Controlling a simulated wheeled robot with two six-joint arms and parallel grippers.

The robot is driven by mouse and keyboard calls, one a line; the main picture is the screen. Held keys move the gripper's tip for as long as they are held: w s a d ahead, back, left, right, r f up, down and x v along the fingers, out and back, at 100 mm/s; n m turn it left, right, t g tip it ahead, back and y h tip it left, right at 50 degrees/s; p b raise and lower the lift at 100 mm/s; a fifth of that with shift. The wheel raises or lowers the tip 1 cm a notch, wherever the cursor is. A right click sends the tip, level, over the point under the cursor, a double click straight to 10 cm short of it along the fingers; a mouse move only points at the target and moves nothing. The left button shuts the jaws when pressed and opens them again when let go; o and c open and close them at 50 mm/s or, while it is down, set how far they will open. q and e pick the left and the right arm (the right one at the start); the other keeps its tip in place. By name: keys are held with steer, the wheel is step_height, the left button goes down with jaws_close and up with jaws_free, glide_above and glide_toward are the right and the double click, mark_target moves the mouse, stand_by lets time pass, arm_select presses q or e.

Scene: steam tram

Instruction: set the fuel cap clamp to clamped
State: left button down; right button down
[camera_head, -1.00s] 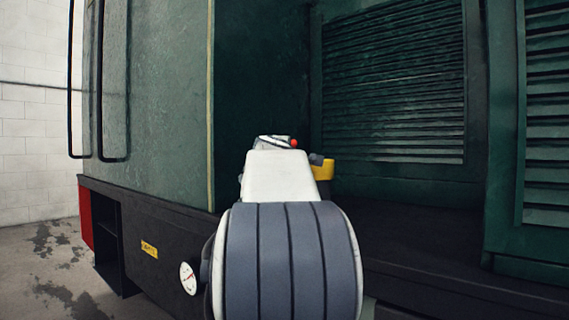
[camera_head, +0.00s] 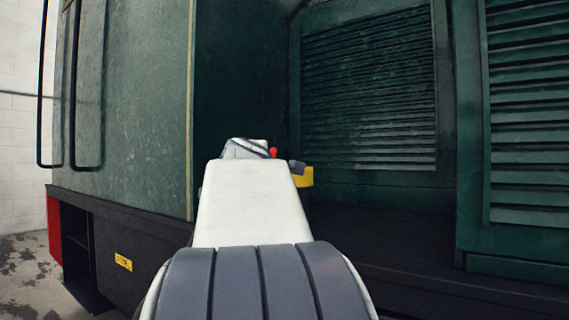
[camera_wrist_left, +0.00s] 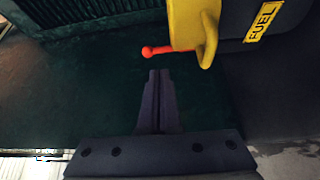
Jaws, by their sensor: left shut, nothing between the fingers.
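The fuel cap clamp shows as a thin red lever with a ball end (camera_wrist_left: 150,51), sticking out from the yellow fuel cap (camera_wrist_left: 190,24) in the left wrist view. A dark housing labelled FUEL (camera_wrist_left: 280,28) adjoins the cap. My left gripper (camera_wrist_left: 159,72) is shut and empty. Its tips lie just below the red ball in that picture, with a small gap; the depth between them is unclear. In the head view the red knob (camera_head: 273,152) and part of the yellow cap (camera_head: 304,177) show past my arm, which hides the gripper's fingers. My right gripper is out of view.
A green louvred panel (camera_head: 368,95) stands behind the cap, and a second louvred panel (camera_head: 530,110) is at the right. A dark ledge (camera_head: 400,235) runs below them. A green cab wall (camera_head: 130,110) with black handrails rises at the left.

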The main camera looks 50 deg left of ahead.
arm_select(q)
steer(key=v, duration=0.2)
steer(key=shift+s+d, duration=0.15)
steer(key=shift+s, duration=0.1)
